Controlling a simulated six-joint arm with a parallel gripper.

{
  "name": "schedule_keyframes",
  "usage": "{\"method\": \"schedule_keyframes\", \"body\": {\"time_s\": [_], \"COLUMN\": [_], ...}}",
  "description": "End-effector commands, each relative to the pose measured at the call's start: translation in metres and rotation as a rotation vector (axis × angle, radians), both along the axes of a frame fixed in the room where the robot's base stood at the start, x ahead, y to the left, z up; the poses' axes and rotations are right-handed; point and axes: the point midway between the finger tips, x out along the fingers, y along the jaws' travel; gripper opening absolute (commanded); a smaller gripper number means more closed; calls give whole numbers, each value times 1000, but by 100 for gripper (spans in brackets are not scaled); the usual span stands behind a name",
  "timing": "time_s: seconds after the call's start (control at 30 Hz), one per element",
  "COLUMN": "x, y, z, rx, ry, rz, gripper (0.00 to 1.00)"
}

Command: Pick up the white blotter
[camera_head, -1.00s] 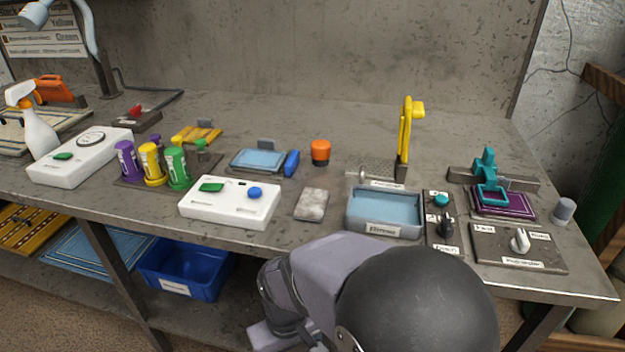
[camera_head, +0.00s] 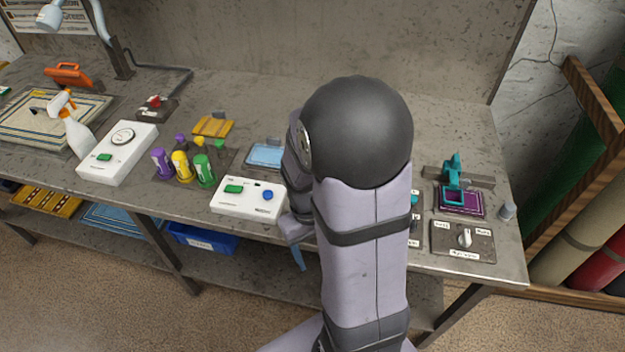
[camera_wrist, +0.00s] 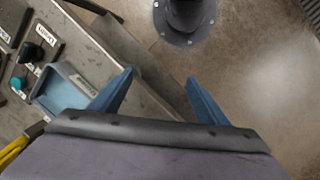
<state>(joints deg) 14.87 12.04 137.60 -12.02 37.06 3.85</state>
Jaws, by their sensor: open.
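The white blotter does not show in either view now; in the earlier head view a pale, worn block lay on the bench between the white two-button box and the rinse tray, and my arm now covers that area. My gripper shows in the wrist view (camera_wrist: 160,78) with its two blue fingers spread apart and nothing between them. It hangs over the front edge of the bench, with floor beyond it. In the head view a blue finger (camera_head: 299,259) shows below the bench edge, beside my arm.
The blue rinse tray (camera_wrist: 62,92) is left of my fingers in the wrist view. The white two-button box (camera_head: 249,198) is left of my arm. Purple, yellow and green bottles (camera_head: 180,166) stand farther left. A teal clamp (camera_head: 453,175) and a knob panel (camera_head: 462,240) are right.

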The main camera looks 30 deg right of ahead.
Motion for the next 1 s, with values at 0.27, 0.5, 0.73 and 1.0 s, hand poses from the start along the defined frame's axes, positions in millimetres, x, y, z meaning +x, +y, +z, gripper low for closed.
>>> {"method": "schedule_keyframes", "body": {"time_s": [0.27,0.5,0.73,1.0], "x": [112,138,139,142], "y": [-59,-59,-59,-62], "z": [39,46,46,33], "rx": [-177,-144,-132,-132], "ry": [-351,-496,-516,-514], "rz": [-226,-488,-596,-598], "gripper": [69,69,69,69]}}
